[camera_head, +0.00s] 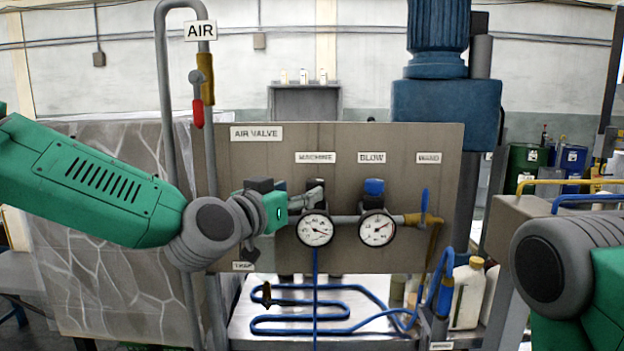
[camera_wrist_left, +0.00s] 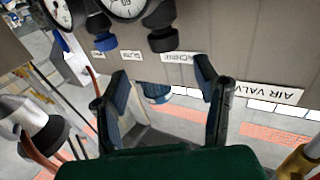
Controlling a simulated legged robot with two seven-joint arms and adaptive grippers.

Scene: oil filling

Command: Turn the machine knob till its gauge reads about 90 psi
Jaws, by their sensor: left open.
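The machine gauge (camera_head: 315,230) is a round white dial on the panel under the MACHINE label. Its needle appears to point right and slightly down; the figures are too small to read. The black machine knob (camera_head: 313,184) is above it, partly hidden by my left gripper (camera_head: 306,197). In the left wrist view, the knob (camera_wrist_left: 163,40) is just beyond the tips of the open left gripper (camera_wrist_left: 162,72), roughly centred between the fingers and apart from them. The machine gauge (camera_wrist_left: 125,5) is cut by the top edge there. My right gripper is out of view.
The blow gauge (camera_head: 377,228) and its blue-topped knob (camera_head: 374,187) are close on the right. A red-handled air valve (camera_head: 198,112) hangs on the pipe at upper left. Blue hoses (camera_head: 300,331) and a white jug (camera_head: 467,296) are below the panel.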

